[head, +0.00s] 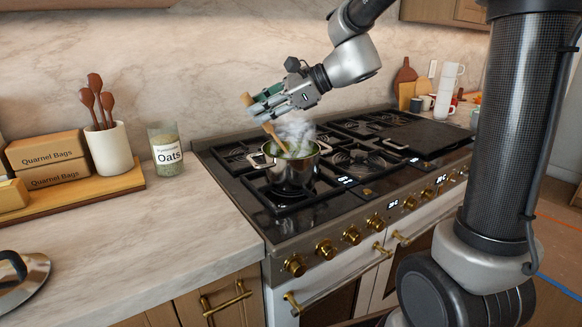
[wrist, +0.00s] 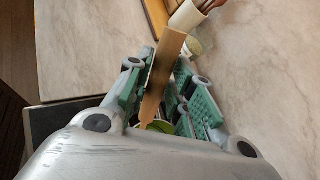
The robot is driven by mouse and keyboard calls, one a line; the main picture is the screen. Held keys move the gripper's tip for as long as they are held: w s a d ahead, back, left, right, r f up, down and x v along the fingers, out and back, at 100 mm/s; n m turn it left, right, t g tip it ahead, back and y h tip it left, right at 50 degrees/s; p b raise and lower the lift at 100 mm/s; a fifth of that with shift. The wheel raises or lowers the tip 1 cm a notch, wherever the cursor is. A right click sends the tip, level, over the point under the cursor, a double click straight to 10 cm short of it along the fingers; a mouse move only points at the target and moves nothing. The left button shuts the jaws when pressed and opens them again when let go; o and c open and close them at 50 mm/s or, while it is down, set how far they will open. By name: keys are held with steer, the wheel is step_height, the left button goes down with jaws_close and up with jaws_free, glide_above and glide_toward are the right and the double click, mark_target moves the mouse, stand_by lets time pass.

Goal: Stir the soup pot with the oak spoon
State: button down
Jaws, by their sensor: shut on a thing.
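The soup pot (head: 291,168) is a steel pot with green contents and steam rising, standing on the front left burner of the stove. The oak spoon (head: 271,134) slants down into the pot, its lower end hidden in the soup. My gripper (head: 262,106) is above the pot, shut on the spoon's handle. In the wrist view the light wooden spoon (wrist: 162,70) runs between the fingers of my gripper (wrist: 166,82), and a little of the green soup (wrist: 186,126) shows beyond them.
On the left counter (head: 165,223) stand an oats jar (head: 166,150), a white crock (head: 109,148) of wooden utensils and Quarnel Bags boxes (head: 50,173) on a wooden board. A lid (head: 22,275) lies at the front left. A dark griddle (head: 425,136) covers the stove's right side.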

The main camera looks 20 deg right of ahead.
steer(key=shift+w+d, duration=0.5)
steer(key=shift+d, duration=0.2)
steer(key=shift+w+d, duration=0.5)
steer(key=shift+d, duration=0.2)
steer(key=w, duration=0.3)
steer(key=shift+d, duration=0.1)
steer(key=s+a+r, duration=0.3)
steer(key=a+r, duration=0.7)
steer(key=shift+s, duration=0.15)
stand_by(0.6)
steer(key=shift+a, duration=0.1)
stand_by(0.5)
steer(key=shift+r, duration=2.45)
